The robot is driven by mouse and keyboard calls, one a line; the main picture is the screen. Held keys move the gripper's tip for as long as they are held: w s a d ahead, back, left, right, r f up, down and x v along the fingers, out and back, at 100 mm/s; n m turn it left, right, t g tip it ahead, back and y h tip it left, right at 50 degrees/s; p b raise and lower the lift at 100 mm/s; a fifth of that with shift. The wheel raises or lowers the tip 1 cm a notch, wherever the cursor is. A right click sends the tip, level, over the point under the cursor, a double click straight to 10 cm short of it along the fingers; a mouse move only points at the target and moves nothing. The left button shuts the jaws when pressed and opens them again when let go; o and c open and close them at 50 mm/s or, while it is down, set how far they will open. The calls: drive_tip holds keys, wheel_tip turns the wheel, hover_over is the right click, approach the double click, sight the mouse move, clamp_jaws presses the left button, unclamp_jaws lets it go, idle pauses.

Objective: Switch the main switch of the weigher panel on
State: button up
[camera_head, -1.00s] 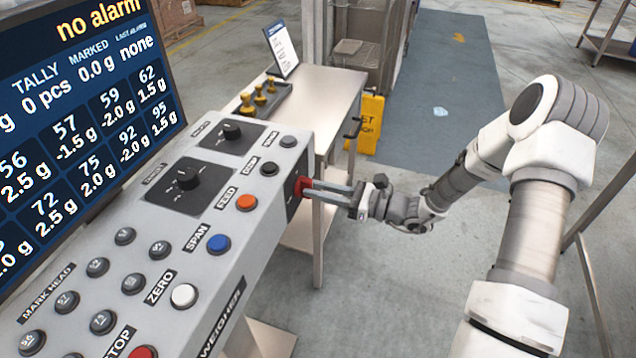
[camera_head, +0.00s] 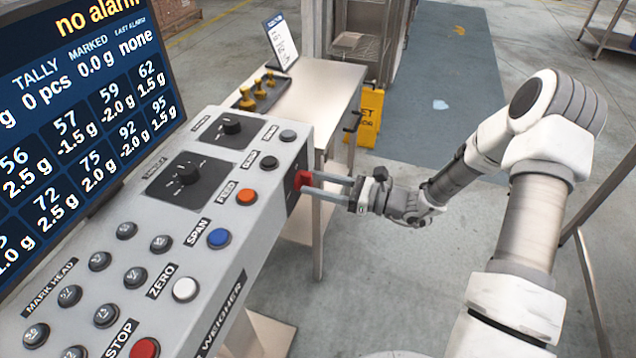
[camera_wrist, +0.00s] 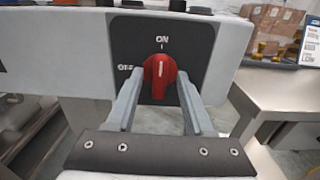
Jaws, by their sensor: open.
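The main switch is a red rotary knob (camera_wrist: 160,75) on a black plate (camera_wrist: 190,45) at the end face of the weigher panel (camera_head: 275,215). In the wrist view, ON is printed above the knob and OFF to its left. The knob's white mark stands upright, toward ON. My gripper (camera_wrist: 159,80) is open, with one finger on each side of the knob. The wrist view does not settle whether either finger touches it. In the head view the knob (camera_head: 303,180) shows between my fingertips, partly hidden.
The panel top carries black dials (camera_head: 187,174) and coloured buttons (camera_head: 219,237). A lit screen (camera_head: 80,110) reads "no alarm".

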drive_tip(key=v, duration=1.7)
drive_tip(key=shift+d, duration=0.2)
drive_tip(key=shift+s+r, duration=0.1)
